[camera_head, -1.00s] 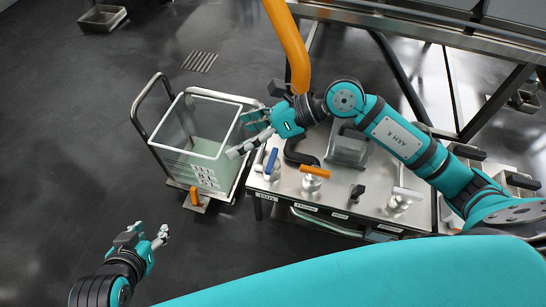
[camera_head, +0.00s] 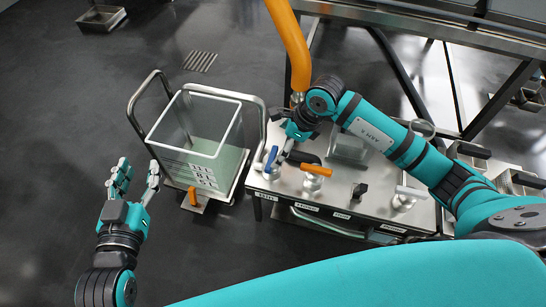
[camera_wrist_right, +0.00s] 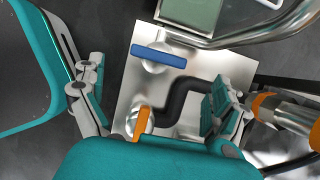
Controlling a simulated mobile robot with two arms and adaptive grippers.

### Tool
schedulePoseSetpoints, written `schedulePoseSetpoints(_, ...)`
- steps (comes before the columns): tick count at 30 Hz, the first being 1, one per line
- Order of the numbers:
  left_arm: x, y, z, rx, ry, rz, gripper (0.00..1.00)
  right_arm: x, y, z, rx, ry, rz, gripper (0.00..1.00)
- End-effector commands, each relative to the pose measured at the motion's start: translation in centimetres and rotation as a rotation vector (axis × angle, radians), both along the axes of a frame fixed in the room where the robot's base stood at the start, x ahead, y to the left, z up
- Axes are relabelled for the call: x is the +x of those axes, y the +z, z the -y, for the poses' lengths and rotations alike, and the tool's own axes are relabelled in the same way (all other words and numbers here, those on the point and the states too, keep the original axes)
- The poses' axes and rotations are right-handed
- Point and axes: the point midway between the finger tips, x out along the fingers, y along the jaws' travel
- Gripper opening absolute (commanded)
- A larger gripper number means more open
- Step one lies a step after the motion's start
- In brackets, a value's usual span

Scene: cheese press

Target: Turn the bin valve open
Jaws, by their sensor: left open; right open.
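A blue-handled valve (camera_head: 271,160) stands at the left end of the steel panel; its handle (camera_wrist_right: 158,56) lies level across the picture in the right wrist view. An orange-handled valve (camera_head: 316,171) stands to its right. The panel labels are too small to read surely. A clear bin (camera_head: 212,124) with a white rim sits on a trolley, with an orange lever (camera_head: 193,196) low at its front. My right gripper (camera_head: 287,150) is open near the blue handle; its fingers (camera_wrist_right: 157,100) are apart, with nothing between them gripped. My left gripper (camera_head: 137,182) is open and empty, left of the bin.
A black bent pipe (camera_wrist_right: 182,100) lies between the valves. A black knob (camera_head: 359,190) and a white-handled valve (camera_head: 407,195) stand further right on the panel. An orange hose (camera_head: 291,42) hangs behind. The trolley's metal handle (camera_head: 146,95) rises left of the bin.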

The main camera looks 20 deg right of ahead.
Motion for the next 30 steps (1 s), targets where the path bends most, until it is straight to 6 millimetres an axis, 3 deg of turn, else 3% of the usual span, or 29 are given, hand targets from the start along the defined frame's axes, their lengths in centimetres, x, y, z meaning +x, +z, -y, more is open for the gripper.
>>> schedulePoseSetpoints(6, 0.4, 4.2, 0.8, -0.065, -0.016, 0.25, 0.4, 0.7, -3.9, -1.3, 0.002, 0.0, -0.004, 1.0)
schedulePoseSetpoints(13, -0.2, 7.5, 1.1, -0.113, -0.026, 0.431, 0.4, 1.3, -6.0, -2.0, 0.001, 0.0, -0.001, 1.0)
schedulePoseSetpoints(26, -0.5, 8.6, 1.2, -0.128, -0.029, 0.487, 0.4, 1.5, -6.5, -2.3, 0.001, 0.0, 0.0, 1.0)
schedulePoseSetpoints(30, -0.5, 8.6, 1.2, -0.128, -0.029, 0.486, 0.4, 1.5, -6.5, -2.3, 0.001, 0.0, 0.0, 0.82)
